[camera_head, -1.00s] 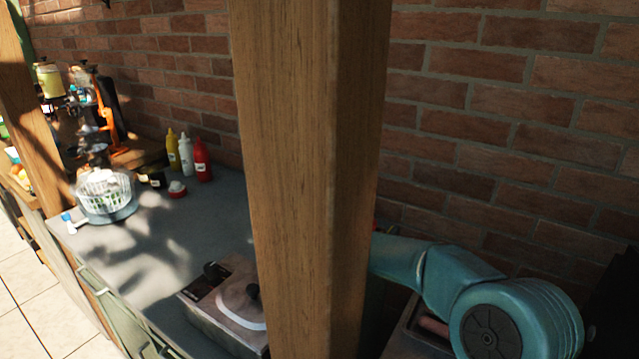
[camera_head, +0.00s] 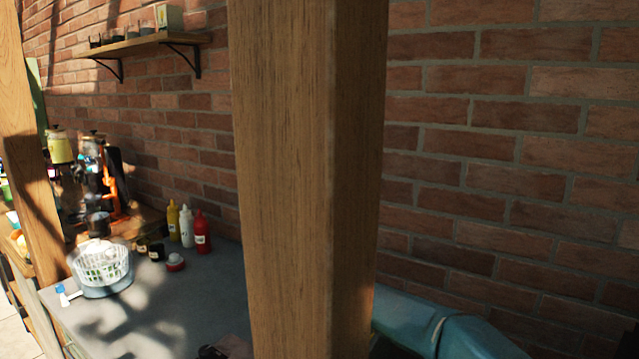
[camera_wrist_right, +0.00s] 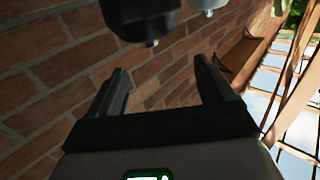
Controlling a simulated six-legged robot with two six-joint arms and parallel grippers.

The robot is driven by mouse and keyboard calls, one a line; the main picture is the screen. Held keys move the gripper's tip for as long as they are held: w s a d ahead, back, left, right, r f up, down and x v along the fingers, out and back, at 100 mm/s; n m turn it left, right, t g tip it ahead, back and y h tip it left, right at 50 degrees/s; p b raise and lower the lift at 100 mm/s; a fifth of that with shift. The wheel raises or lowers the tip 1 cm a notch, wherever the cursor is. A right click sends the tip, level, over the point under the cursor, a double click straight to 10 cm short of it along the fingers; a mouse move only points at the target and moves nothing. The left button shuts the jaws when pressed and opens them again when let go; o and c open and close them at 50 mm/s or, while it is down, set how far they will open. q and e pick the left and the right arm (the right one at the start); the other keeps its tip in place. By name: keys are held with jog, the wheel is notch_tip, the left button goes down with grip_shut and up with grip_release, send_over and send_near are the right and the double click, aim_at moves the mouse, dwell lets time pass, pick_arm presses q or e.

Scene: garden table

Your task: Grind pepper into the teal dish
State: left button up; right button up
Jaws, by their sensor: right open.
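I cannot make out a teal dish or a pepper grinder in either view. My right gripper (camera_wrist_right: 158,76) shows in the right wrist view with its two dark fingers spread apart and nothing between them. It points towards a brick wall. A dark rounded object (camera_wrist_right: 140,18) with a small pale tip, which I cannot identify, is cut off at the top edge beyond the fingers. My left gripper is not in view.
A thick wooden post (camera_head: 308,180) blocks the middle of the head view. Left of it, a grey counter (camera_head: 190,300) holds a white basket (camera_head: 103,266), a red bottle (camera_head: 203,232) and other bottles. A wall shelf (camera_head: 140,44) is above.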

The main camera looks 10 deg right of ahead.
pick_arm(q)
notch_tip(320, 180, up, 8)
jog(key=p, duration=0.6)
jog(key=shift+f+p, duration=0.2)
jog(key=shift+p, duration=0.15)
pick_arm(e)
notch_tip(320, 180, up, 13)
jog(key=shift+f, duration=0.2)
